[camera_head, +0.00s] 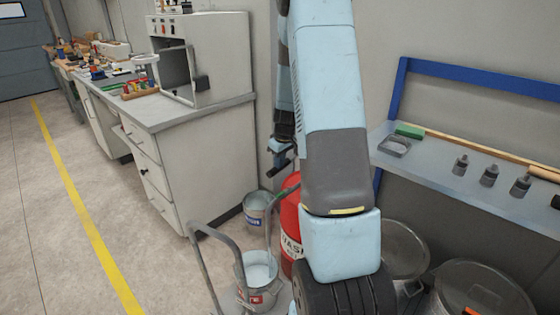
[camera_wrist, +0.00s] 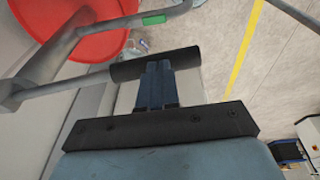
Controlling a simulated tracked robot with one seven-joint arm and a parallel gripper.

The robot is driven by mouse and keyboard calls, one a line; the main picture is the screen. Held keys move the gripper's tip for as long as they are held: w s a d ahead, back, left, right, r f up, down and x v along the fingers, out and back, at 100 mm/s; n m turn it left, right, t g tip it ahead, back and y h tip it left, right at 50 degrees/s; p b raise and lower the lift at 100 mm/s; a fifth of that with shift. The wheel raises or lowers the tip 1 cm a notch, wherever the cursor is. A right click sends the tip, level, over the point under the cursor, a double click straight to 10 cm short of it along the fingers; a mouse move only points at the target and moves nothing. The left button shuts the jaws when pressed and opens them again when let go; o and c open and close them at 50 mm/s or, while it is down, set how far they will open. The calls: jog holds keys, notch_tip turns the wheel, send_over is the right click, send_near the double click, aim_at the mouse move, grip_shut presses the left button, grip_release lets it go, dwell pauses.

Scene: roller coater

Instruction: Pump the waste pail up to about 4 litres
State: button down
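My gripper (camera_wrist: 158,72) is shut on the black grip (camera_wrist: 185,59) of a grey pump lever (camera_wrist: 68,86), as the wrist view shows. In the head view my gripper (camera_head: 281,158) is small and partly behind my arm. A red drum (camera_head: 291,228) with white lettering stands below it, partly hidden by my arm; its red round top (camera_wrist: 88,38) shows in the wrist view. A grey pail (camera_head: 245,289) with a red label stands in front, with pale liquid inside. A second pail (camera_head: 257,218) with a blue label stands behind it. I cannot read either label fully or any level.
A bent grey pipe (camera_head: 212,236) rises beside the front pail. A cabinet bench (camera_head: 165,170) stands left. Round lidded containers (camera_head: 402,250) and a shelf with small bottles (camera_head: 489,176) are at right. The floor left of the yellow line (camera_head: 88,228) is clear.

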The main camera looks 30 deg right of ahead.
jog(key=shift+s+a+f, duration=0.3)
jog(key=shift+a+f, duration=0.05)
jog(key=shift+f, duration=0.2)
jog(key=shift+w+r, duration=0.1)
jog(key=shift+r, duration=0.5)
jog(key=v, duration=1.3)
jog(key=shift+a+r, duration=0.15)
jog(key=shift+r, duration=0.2)
